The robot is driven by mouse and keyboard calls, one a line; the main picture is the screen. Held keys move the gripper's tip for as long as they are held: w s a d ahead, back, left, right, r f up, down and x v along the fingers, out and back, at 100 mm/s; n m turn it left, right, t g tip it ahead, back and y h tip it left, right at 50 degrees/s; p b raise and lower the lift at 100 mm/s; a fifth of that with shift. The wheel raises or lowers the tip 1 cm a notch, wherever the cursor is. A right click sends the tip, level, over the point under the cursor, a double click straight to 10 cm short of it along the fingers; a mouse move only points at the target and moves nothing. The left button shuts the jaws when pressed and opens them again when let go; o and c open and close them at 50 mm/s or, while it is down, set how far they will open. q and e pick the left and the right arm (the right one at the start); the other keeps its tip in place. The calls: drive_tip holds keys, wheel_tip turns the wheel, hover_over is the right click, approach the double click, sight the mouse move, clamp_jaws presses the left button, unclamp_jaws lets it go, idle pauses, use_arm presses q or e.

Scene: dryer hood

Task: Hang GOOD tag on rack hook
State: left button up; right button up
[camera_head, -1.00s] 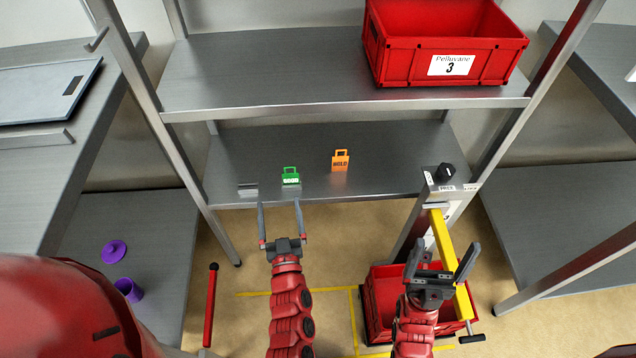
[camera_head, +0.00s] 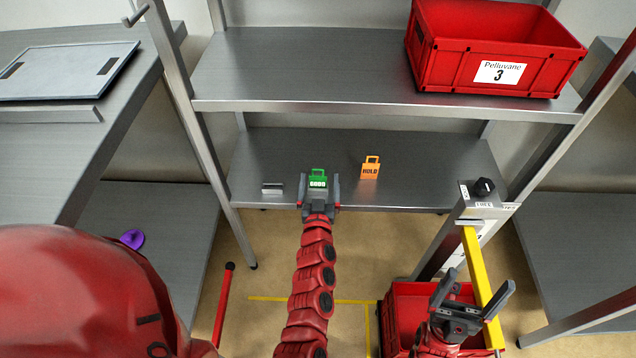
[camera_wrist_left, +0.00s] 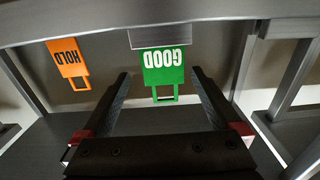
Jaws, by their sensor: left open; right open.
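The green GOOD tag (camera_head: 318,180) stands at the front of the lower rack shelf, with its loop handle on top. My left gripper (camera_head: 319,184) is open with its fingers either side of the tag in the head view. In the left wrist view the GOOD tag (camera_wrist_left: 163,68) appears upside down between and beyond the open fingers; I cannot tell whether they touch it. The rack hook (camera_head: 136,16) sticks out of the left rack post at the upper left. My right gripper (camera_head: 470,300) is open and empty, low at the right near a yellow bar.
An orange HOLD tag (camera_head: 370,167) stands right of the GOOD tag, and a small empty metal holder (camera_head: 272,188) is to its left. A red crate (camera_head: 492,50) sits on the upper shelf. A post with a black knob (camera_head: 484,187) stands at right.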

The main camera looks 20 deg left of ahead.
sight(318, 178)
use_arm(q)
drive_tip(key=x, duration=0.3)
drive_tip(key=b+x, duration=0.1)
drive_tip(key=shift+w+a+f, duration=0.2)
drive_tip(key=shift+w+a, duration=0.1)
drive_tip(key=shift+a, duration=0.1)
drive_tip(key=c, duration=1.4)
